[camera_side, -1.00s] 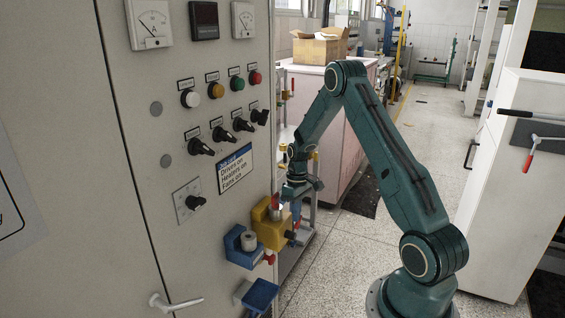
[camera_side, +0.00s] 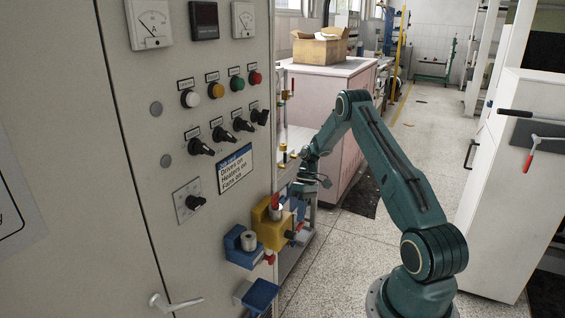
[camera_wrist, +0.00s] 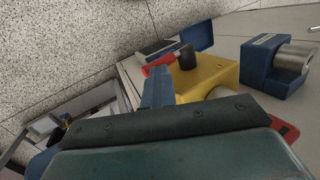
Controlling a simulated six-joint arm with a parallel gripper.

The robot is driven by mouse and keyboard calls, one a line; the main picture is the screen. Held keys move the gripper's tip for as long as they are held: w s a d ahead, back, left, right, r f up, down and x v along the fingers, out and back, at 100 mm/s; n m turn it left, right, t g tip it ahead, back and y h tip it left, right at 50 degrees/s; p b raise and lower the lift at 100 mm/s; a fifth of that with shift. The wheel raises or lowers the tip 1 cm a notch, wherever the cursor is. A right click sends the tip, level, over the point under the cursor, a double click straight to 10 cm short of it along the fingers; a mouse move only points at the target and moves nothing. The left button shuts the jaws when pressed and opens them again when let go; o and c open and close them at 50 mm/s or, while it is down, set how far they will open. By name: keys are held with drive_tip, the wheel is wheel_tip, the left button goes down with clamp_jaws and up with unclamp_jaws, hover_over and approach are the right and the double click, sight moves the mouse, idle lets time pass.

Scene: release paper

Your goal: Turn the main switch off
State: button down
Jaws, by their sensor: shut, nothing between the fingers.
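The switch cabinet (camera_side: 100,130) fills the left of the side view. It carries a black rotary knob (camera_side: 196,202) on a grey plate, below rows of smaller knobs and lamps. A yellow block (camera_side: 268,232) with a red handle (camera_side: 276,201) is on its right edge. The yellow block also shows in the wrist view (camera_wrist: 212,80), with a red part (camera_wrist: 160,66) and a black knob (camera_wrist: 186,57). I cannot tell which one is the main switch. My gripper (camera_side: 303,189) is shut and empty, behind and right of the yellow block; its fingertips are small and partly hidden.
A blue bracket (camera_side: 238,252) holding a grey cylinder sits left of the yellow block, with another blue block (camera_side: 260,294) below. A door handle (camera_side: 172,303) sticks out at the lower left. A white cabinet (camera_side: 520,190) stands right; speckled floor (camera_side: 345,275) is free between.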

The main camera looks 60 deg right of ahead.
drive_tip(key=shift+d+f, duration=0.4)
drive_tip(key=shift+f, duration=0.4)
drive_tip(key=shift+d, duration=0.1)
drive_tip(key=v, duration=1.2)
drive_tip(key=shift+a, duration=0.25)
drive_tip(key=shift+r, duration=0.3)
